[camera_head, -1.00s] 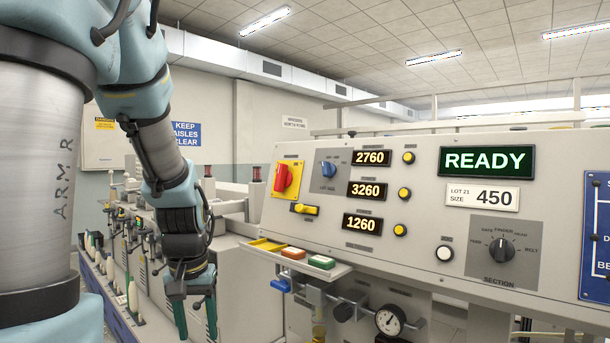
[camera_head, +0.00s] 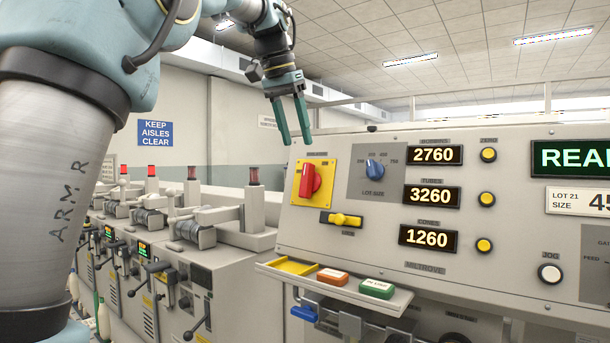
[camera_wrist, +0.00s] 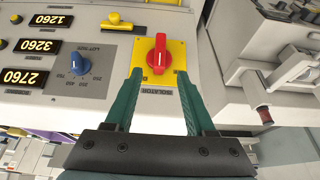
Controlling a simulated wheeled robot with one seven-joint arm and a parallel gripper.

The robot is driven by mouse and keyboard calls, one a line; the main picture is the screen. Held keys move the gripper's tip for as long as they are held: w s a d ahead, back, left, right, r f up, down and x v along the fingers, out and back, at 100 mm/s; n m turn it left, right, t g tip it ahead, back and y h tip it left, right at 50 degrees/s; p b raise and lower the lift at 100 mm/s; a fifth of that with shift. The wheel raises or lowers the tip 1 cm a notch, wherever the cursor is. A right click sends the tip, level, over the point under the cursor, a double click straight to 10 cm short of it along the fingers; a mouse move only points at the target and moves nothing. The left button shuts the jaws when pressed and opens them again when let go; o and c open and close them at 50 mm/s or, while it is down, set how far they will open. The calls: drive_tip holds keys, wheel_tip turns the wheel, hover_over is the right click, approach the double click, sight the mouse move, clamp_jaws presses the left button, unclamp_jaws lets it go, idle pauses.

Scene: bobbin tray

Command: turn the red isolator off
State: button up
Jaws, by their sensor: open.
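The red isolator handle (camera_head: 310,181) sits on a yellow plate (camera_head: 328,190) at the left end of the sloped control panel. In the head view its long side runs near upright, slightly tilted. My gripper (camera_head: 295,140) is open and empty, its green fingers pointing down, above and slightly left of the yellow plate. In the wrist view the red isolator handle (camera_wrist: 158,54) lies ahead of and between the two spread fingers (camera_wrist: 158,75), with no contact that I can make out.
A blue lot size knob (camera_head: 375,169) is right of the yellow plate and a yellow switch (camera_head: 345,219) is below it. Machines with red-topped posts stand at left.

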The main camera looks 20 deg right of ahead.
sight(305, 169)
drive_tip(key=x, duration=0.9)
drive_tip(key=shift+d+f, duration=0.2)
drive_tip(key=shift+f, duration=0.15)
clamp_jaws()
